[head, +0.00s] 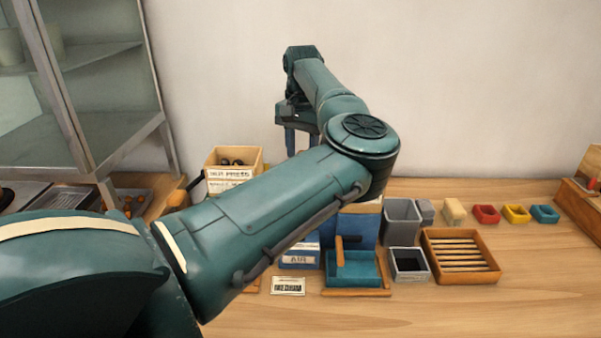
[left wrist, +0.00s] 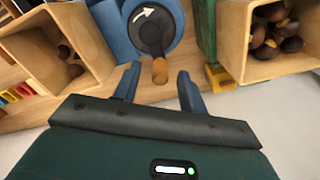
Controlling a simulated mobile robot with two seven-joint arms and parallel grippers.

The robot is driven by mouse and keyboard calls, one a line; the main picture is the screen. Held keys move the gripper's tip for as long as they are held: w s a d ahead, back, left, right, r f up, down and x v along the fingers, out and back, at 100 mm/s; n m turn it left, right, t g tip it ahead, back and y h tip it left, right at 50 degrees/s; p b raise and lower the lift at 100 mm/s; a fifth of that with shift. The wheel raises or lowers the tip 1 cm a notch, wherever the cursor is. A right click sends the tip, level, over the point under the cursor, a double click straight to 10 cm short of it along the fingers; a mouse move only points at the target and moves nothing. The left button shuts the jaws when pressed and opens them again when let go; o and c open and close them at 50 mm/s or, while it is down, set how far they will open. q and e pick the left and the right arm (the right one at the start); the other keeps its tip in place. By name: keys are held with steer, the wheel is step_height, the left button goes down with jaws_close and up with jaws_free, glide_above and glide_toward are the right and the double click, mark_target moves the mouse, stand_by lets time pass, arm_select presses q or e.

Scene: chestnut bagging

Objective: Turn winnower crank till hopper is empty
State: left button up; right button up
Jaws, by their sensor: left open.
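The winnower's blue housing (left wrist: 108,22) shows in the left wrist view with its black crank disc (left wrist: 150,32), marked by a white curved arrow. The crank's wooden knob (left wrist: 160,71) hangs at the disc's lower edge. My left gripper (left wrist: 159,75) is open; the knob appears between its fingertips with gaps on both sides. In the head view my left gripper (head: 303,135) points down behind my arm, which hides most of the winnower and the crank. I cannot tell which box is the hopper. My right gripper is not in view.
Wooden boxes in the left wrist view hold chestnuts, one at left (left wrist: 92,30) and one at right (left wrist: 240,50). In the head view, a labelled box (head: 232,174) holds dark chestnuts. A slatted tray (head: 460,233), grey bin (head: 401,240) and coloured small trays (head: 486,222) stand at right.

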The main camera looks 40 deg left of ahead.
arm_select(q)
steer(key=shift+f+b, duration=0.65)
steer(key=shift+f, duration=0.4)
steer(key=shift+c, duration=0.5)
